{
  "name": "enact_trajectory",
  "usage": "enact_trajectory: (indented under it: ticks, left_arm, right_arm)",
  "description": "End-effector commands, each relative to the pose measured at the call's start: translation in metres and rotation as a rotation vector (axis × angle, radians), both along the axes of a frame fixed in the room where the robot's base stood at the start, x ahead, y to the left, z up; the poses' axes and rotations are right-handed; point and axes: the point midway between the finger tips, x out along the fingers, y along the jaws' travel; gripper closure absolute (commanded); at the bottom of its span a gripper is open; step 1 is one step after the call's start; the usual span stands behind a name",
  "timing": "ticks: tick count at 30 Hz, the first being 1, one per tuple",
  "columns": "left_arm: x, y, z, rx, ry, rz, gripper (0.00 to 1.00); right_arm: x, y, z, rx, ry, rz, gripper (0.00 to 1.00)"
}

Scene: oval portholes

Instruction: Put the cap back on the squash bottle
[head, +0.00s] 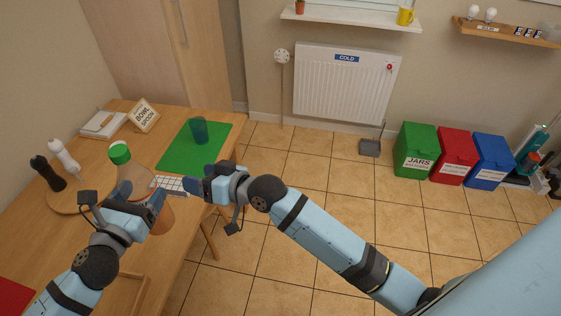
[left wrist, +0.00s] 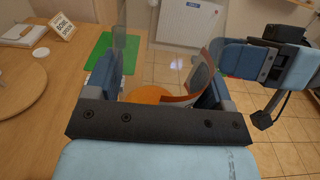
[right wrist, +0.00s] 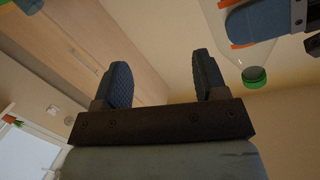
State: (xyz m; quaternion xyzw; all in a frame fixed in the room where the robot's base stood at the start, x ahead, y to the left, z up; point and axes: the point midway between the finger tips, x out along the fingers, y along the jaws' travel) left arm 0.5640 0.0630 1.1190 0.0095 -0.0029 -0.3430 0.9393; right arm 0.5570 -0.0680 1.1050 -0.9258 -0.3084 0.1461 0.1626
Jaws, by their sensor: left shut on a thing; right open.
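The squash bottle (head: 133,176) is clear, with orange liquid low inside, and stands roughly upright at the table's near right side. A green cap (head: 120,152) sits on its top; how tightly it fits, I cannot tell. In the right wrist view the cap (right wrist: 254,77) shows at the end of the clear neck. My left gripper (head: 156,204) is shut around the bottle's body; in the left wrist view the orange liquid (left wrist: 150,95) shows between its fingers. Whether the bottle's base touches the table is hidden. My right gripper (head: 196,188) is open and empty, just right of the bottle, below cap height.
A small white disc (left wrist: 40,53) lies on the table.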

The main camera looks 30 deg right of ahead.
Motion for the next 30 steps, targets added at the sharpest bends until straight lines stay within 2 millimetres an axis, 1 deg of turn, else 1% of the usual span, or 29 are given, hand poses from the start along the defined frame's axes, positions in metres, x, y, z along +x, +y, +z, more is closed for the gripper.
enact_trajectory:
  ticks: [1, 3, 5, 6, 8, 9, 11, 12, 15, 18, 21, 25, 30]
  left_arm:
    - [0.000, 0.000, 0.001, -0.001, -0.001, 0.000, 0.90]
    - [0.000, 0.000, 0.001, -0.001, -0.001, 0.000, 0.90]
    - [0.000, 0.000, 0.001, -0.001, -0.001, 0.000, 0.90]
    - [0.000, 0.000, 0.001, -0.001, -0.001, 0.000, 0.90]
    - [0.000, 0.000, 0.001, -0.001, -0.001, 0.000, 0.90]
    - [0.000, 0.000, 0.001, -0.001, -0.001, 0.000, 0.90]
    - [0.000, 0.000, 0.001, -0.001, -0.001, 0.000, 0.90]
    - [0.000, 0.000, 0.001, -0.001, -0.001, 0.000, 0.90]
    - [0.000, 0.000, 0.001, -0.001, -0.001, 0.000, 0.90]
    - [0.000, 0.000, 0.001, -0.001, -0.001, 0.000, 0.90]
    - [0.000, 0.000, 0.001, -0.001, -0.001, 0.000, 0.90]
    - [0.000, 0.000, 0.001, -0.001, -0.001, 0.000, 0.90]
    - [0.000, 0.000, 0.001, -0.001, -0.001, 0.000, 0.90]
  right_arm:
    - [-0.014, -0.009, -0.024, -0.024, 0.023, -0.030, 0.34]
    - [-0.031, -0.023, -0.053, -0.066, 0.040, -0.071, 0.34]
    - [-0.049, -0.034, -0.077, -0.105, 0.057, -0.103, 0.34]
    - [-0.061, -0.042, -0.093, -0.133, 0.068, -0.123, 0.34]
    - [-0.081, -0.054, -0.115, -0.180, 0.085, -0.151, 0.34]
    - [-0.094, -0.063, -0.129, -0.211, 0.096, -0.167, 0.34]
    - [-0.116, -0.074, -0.149, -0.259, 0.114, -0.189, 0.34]
    - [-0.131, -0.082, -0.161, -0.292, 0.125, -0.201, 0.34]
    - [-0.166, -0.099, -0.187, -0.369, 0.152, -0.222, 0.34]
    - [-0.195, -0.113, -0.204, -0.432, 0.170, -0.235, 0.34]
    - [-0.215, -0.122, -0.215, -0.478, 0.184, -0.240, 0.34]
    - [-0.228, -0.128, -0.221, -0.507, 0.191, -0.243, 0.34]
    - [-0.230, -0.129, -0.222, -0.514, 0.190, -0.243, 0.34]
